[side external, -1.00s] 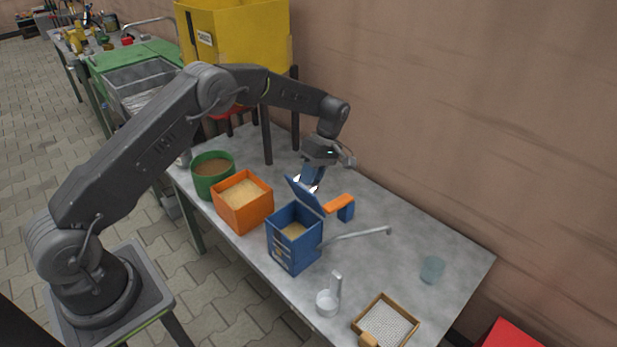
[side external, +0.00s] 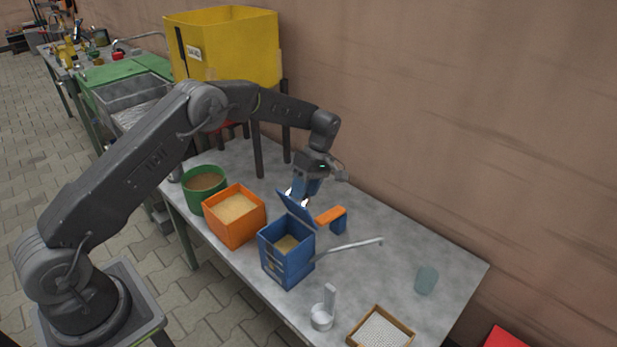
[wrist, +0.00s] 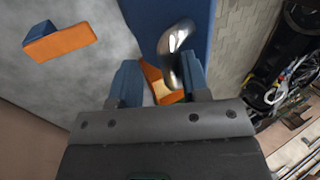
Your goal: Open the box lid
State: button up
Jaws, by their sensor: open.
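The blue box (side external: 287,265) stands on the grey table with sand-coloured material inside. Its lid (side external: 296,213) stands raised and tilted up at the box's far side. My gripper (side external: 301,192) is just behind the lid, pointing down with its jaws apart. In the wrist view the two blue fingers (wrist: 158,85) are spread. The silver handle (wrist: 175,50) on the lid shows near the right finger; I cannot tell whether they touch. The lid also fills the top of the wrist view (wrist: 140,18).
An orange box (side external: 234,217) and a green tub (side external: 204,188) stand left of the blue box. An orange-topped block (side external: 331,217) and a metal rod (side external: 348,245) lie close right. A scoop (side external: 323,310), sieve (side external: 381,331) and glass (side external: 427,281) are nearer the front. The table's right part is mostly clear.

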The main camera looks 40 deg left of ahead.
jog(key=v, duration=1.2)
jog(key=s+d+r+m+t, duration=0.1)
jog(key=s+r+m+t, duration=0.25)
jog(key=s+r, duration=0.4)
jog(key=s+d+r+m+t, duration=0.2)
jog(key=s+r+m, duration=0.3)
jog(key=r, duration=0.6)
jog(key=s+f+m+t, duration=0.1)
jog(key=s+f+m, duration=0.1)
jog(key=s, duration=0.5)
jog(key=s+d+f+m+t, duration=0.1)
jog(key=s+m, duration=0.3)
jog(key=s, duration=0.4)
jog(key=s+d+f+m+t, duration=0.1)
jog(key=s+f+m+t, duration=0.2)
jog(key=s, duration=0.5)
jog(key=shift+s, duration=0.25)
